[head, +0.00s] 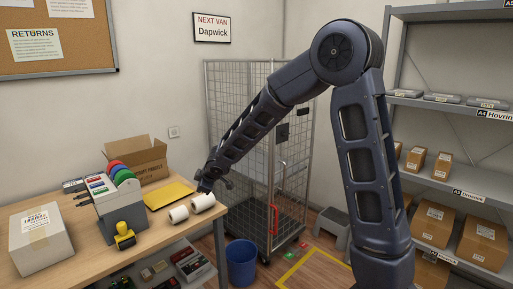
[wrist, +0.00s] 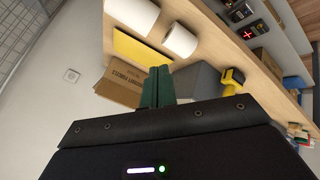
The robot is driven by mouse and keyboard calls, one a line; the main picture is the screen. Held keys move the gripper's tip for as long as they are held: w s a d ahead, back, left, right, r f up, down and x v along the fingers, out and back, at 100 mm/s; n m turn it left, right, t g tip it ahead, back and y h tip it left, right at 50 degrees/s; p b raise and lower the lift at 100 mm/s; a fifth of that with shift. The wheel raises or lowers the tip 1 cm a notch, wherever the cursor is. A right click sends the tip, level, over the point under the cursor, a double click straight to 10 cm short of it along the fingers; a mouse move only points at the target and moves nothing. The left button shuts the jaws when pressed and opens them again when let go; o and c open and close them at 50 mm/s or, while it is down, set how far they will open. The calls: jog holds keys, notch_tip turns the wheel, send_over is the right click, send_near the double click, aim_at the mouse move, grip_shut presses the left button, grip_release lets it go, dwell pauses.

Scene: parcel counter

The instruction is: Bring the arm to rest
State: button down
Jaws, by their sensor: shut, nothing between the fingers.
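My arm reaches from the right over to the bench (head: 150,245) in the head view. My gripper (head: 207,186) hangs at the bench's right end, close to two white rolls (head: 190,207); I cannot tell in this view whether it touches them. In the wrist view my gripper (wrist: 158,76) shows its two green fingers together, with nothing between them. The two rolls (wrist: 155,25) lie beyond the fingertips there, apart from them in the picture.
A yellow envelope (head: 169,195), an open carton (head: 138,160), a tape rack (head: 118,205) and a white parcel (head: 41,238) are on the bench. A wire cage trolley (head: 255,130) stands behind my arm, a blue bin (head: 241,262) below, and parcel shelves (head: 450,105) at right.

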jog(key=w+d+r+m+t+h, duration=0.15)
jog(key=d+r, duration=0.25)
jog(key=d, duration=0.4)
jog(key=w+d+r+m+h, duration=0.1)
jog(key=d+r+m+h, duration=0.2)
jog(key=d, duration=0.6)
jog(key=s+d+r+m+h, duration=0.1)
jog(key=s+d+r+m, duration=0.2)
jog(key=d, duration=0.7)
jog(key=s+d+r+m+h, duration=0.1)
jog(key=s+d+r+m, duration=0.3)
jog(key=d, duration=0.6)
jog(key=s+d+m+g, duration=0.1)
jog(key=s+d+m, duration=0.2)
jog(key=s+d, duration=0.3)
jog(key=s+d+m+g, duration=0.1)
jog(key=s+d+m, duration=0.3)
jog(key=s+d, duration=0.3)
jog(key=s, duration=0.5)
jog(key=shift+s, duration=0.3)
jog(key=shift+a+r+g+y, duration=0.1)
jog(key=shift+g+y, duration=0.15)
